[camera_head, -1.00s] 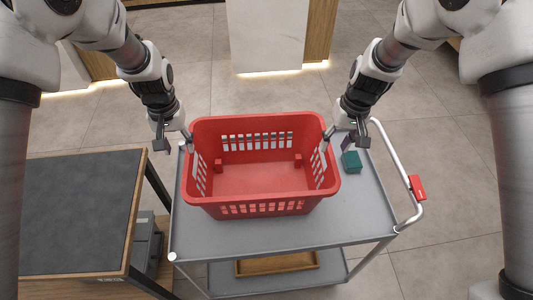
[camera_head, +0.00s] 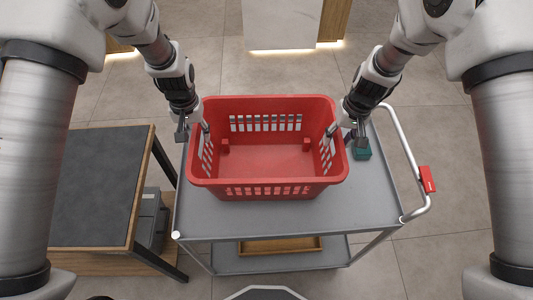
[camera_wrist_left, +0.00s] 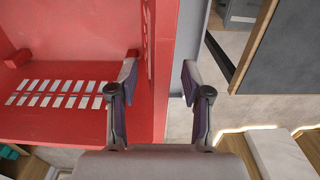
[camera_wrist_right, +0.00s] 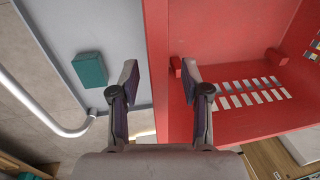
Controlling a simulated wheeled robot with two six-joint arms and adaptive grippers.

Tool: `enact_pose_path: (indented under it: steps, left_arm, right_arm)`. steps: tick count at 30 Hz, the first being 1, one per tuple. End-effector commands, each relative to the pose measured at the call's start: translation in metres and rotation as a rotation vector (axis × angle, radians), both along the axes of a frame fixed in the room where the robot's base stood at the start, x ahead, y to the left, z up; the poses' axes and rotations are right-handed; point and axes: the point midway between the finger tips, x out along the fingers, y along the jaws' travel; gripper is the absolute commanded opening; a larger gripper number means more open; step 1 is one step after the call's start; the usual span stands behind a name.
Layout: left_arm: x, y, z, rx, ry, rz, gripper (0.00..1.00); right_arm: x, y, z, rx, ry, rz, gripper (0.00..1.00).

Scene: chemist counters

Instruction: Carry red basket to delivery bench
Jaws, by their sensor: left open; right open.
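The red basket (camera_head: 268,188), with slotted walls, stands upright on the grey cart (camera_head: 290,218) and looks empty. My left gripper (camera_head: 194,132) is open at the basket's left wall. In the left wrist view (camera_wrist_left: 158,75) one finger is over the basket's inside and the other outside it. My right gripper (camera_head: 345,138) is open at the right wall. In the right wrist view (camera_wrist_right: 160,75) its fingers likewise lie on either side of that wall. Contact with the wall cannot be told. A dark-topped bench (camera_head: 95,190) stands left of the cart.
A small teal box (camera_head: 362,153) sits on the cart right of the basket, near my right gripper. The cart's curved handle (camera_head: 405,150) with a red tag (camera_head: 427,179) is at the right. A white-fronted counter (camera_head: 283,22) stands at the back. Open floor lies right of the cart.

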Motion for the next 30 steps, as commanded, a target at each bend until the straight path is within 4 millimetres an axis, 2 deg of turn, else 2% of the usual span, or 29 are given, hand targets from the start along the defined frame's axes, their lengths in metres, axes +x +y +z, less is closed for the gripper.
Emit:
enact_pose_path:
  steps: [3,10,11,12,14,15,25,30]
  left_arm:
    - [0.0,0.0,-0.006,0.0,0.001,0.0,0.49]
    - [0.0,0.0,-0.006,0.0,0.0,0.0,0.49]
    - [0.0,0.0,-0.006,0.0,0.0,0.0,0.41]
    - [0.0,0.0,-0.006,0.0,0.0,0.0,0.27]
    - [0.0,0.0,-0.006,0.0,0.0,0.0,0.06]
    - [0.0,0.0,-0.006,0.0,0.0,0.0,0.0]
    - [0.0,0.0,-0.005,0.0,-0.001,0.0,0.0]
    - [0.0,0.0,0.009,0.0,-0.001,0.0,0.0]
  right_arm:
    - [0.0,0.001,-0.006,0.0,-0.002,0.0,0.47]
    - [0.0,0.001,-0.006,0.0,-0.002,-0.001,0.47]
    - [0.0,0.001,-0.006,0.0,-0.002,-0.001,0.4]
    - [0.0,0.001,-0.006,0.0,-0.002,-0.001,0.26]
    - [0.0,0.001,-0.006,0.0,-0.002,-0.001,0.04]
    - [0.0,0.001,-0.006,0.0,-0.002,-0.001,0.0]
    - [0.001,0.001,-0.005,0.0,-0.002,-0.001,0.0]
    - [0.001,0.001,0.009,0.0,-0.002,0.0,0.0]
